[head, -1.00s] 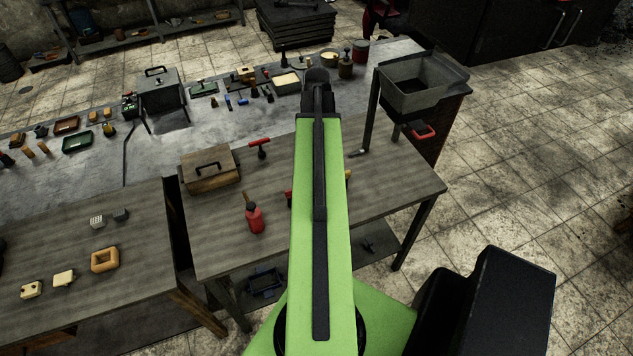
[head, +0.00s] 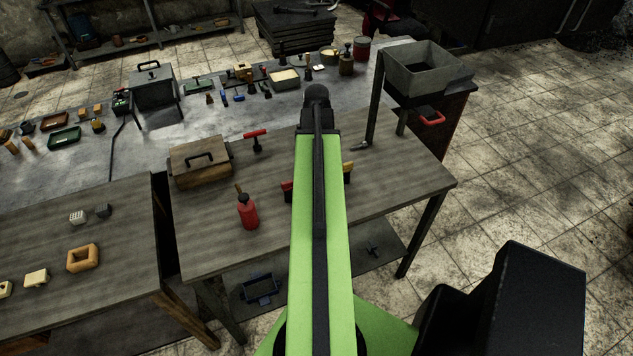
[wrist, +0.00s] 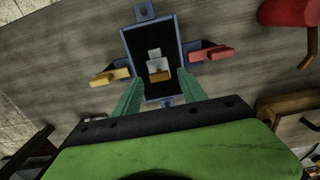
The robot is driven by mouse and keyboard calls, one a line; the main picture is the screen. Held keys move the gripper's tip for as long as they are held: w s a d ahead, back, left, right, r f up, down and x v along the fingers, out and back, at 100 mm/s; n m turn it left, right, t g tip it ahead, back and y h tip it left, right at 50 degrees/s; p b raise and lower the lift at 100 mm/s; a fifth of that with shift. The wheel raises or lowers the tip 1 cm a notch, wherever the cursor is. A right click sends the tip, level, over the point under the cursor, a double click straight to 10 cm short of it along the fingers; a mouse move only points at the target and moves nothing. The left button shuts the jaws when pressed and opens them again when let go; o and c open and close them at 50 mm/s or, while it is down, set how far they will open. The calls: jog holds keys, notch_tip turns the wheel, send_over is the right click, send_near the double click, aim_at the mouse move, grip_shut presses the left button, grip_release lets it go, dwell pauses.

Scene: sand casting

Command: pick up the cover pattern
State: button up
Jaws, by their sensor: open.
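In the wrist view a blue-rimmed box (wrist: 133,52) with a dark inside stands on the wooden bench, with a red handle (wrist: 210,54) and a yellow handle (wrist: 110,76) at its sides. Small pale (wrist: 157,64) and tan (wrist: 159,76) blocks show inside it; I cannot tell whether either is the cover pattern. My gripper (wrist: 160,80) is open, its two green fingers pointing at the box, with nothing visibly held. In the head view my arm hides the gripper and most of the box. Several cream and tan pieces (head: 36,278) lie on the left table.
A red bottle (head: 248,212), a lidded wooden box (head: 200,163) and a red-handled tool (head: 255,139) stand on the bench left of my arm. A grey hopper (head: 425,75) rises at the back right. The bench's right front is clear.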

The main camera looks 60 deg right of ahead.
notch_tip(320, 180, down, 5)
jog(key=b, duration=0.4)
jog(key=shift+s, duration=0.1)
jog(key=shift+r, duration=0.15)
jog(key=c, duration=0.8)
jog(key=shift+o, duration=0.2)
